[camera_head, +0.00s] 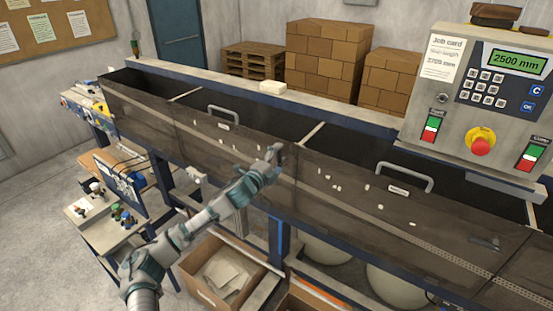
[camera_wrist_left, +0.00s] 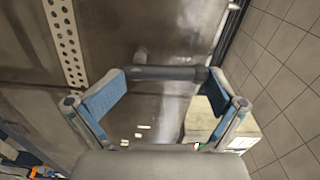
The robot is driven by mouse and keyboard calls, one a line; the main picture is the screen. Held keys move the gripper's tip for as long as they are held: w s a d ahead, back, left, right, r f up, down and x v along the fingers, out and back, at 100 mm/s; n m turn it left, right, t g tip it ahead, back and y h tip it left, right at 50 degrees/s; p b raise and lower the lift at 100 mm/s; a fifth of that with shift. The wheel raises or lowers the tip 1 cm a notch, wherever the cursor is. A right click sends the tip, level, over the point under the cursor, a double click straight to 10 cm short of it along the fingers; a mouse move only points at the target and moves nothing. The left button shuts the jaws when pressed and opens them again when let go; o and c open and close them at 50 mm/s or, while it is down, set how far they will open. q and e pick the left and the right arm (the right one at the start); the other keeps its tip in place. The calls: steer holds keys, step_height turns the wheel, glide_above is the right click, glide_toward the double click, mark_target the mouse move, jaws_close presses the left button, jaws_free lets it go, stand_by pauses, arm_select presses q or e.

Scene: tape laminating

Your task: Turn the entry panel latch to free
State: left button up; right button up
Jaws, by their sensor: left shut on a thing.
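The entry panel (camera_head: 150,108) is a dark, see-through guard panel on the left of the long machine, with a grey handle (camera_head: 225,112) at its top. My left gripper (camera_head: 276,151) is at the right end of this panel, near its seam with the neighbouring panel, and covers the latch there in the head view. In the left wrist view, the blue-padded fingers of my left gripper (camera_wrist_left: 163,78) are shut on a dark grey bar, the latch (camera_wrist_left: 165,72), which lies across between them. How far it is turned I cannot tell. My right gripper is out of view.
The neighbouring panel (camera_head: 340,190) has its own handle (camera_head: 405,175) and a dark latch (camera_head: 486,243) at right. A control box (camera_head: 480,105) reads 2500 mm; its job card reads 2705 mm. Open cardboard boxes (camera_head: 222,275) stand below. A side table (camera_head: 95,228) stands left.

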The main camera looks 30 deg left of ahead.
arm_select(q)
steer(key=shift+a+r+m, duration=0.25)
steer(key=shift+r+m, duration=0.15)
steer(key=shift+r, duration=0.3)
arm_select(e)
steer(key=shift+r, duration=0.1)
arm_select(q)
steer(key=o, duration=0.7)
steer(key=shift+o, duration=0.2)
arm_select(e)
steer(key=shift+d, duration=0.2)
arm_select(q)
steer(key=shift+s, duration=0.1)
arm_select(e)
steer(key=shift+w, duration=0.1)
arm_select(q)
steer(key=s, duration=0.1)
steer(key=s+f, duration=0.1)
steer(key=s, duration=0.2)
steer(key=shift+s+a+f, duration=0.15)
steer(key=shift+s+f, duration=0.05)
steer(key=shift+f, duration=0.2)
glide_toward(278, 160)
steer(key=shift+s, duration=0.95)
steer(key=shift+d+r, duration=0.3)
steer(key=shift+d, duration=0.05)
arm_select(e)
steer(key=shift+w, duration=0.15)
